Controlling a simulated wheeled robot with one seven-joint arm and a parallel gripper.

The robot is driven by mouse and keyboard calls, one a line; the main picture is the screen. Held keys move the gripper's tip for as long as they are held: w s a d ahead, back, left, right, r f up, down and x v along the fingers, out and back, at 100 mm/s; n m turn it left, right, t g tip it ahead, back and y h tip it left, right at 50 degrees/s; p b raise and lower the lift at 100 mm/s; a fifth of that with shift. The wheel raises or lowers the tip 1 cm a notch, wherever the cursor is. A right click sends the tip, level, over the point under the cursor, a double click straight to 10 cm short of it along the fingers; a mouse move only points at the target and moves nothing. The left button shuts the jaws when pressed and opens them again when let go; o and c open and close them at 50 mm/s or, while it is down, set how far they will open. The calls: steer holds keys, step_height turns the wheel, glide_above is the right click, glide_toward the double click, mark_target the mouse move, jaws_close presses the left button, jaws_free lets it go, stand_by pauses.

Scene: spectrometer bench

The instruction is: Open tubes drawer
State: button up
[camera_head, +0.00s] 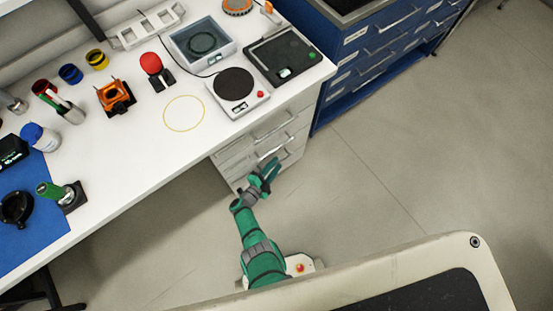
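A white drawer unit (235,166) stands under the bench, with its drawers looking shut. Its upper handle (273,126) and a lower handle (276,146) are in plain view. No readable label shows which one is the tubes drawer. My gripper (268,172) is green and dark, in front of the lower part of this unit, just below the lower handle in the picture. It covers part of the lower drawer fronts. I cannot tell whether its fingers touch anything or how far apart they are.
The white bench (140,165) holds a balance (238,91), a black-topped device (283,55), an orange clamp (115,96) and a blue mat (25,239). A blue drawer cabinet (327,104) stands to the right. The grey floor (420,150) right of my arm is clear.

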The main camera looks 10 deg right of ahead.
steer(key=shift+x, duration=0.95)
jaws_close()
steer(key=shift+s+a, duration=0.1)
steer(key=shift+s, duration=0.05)
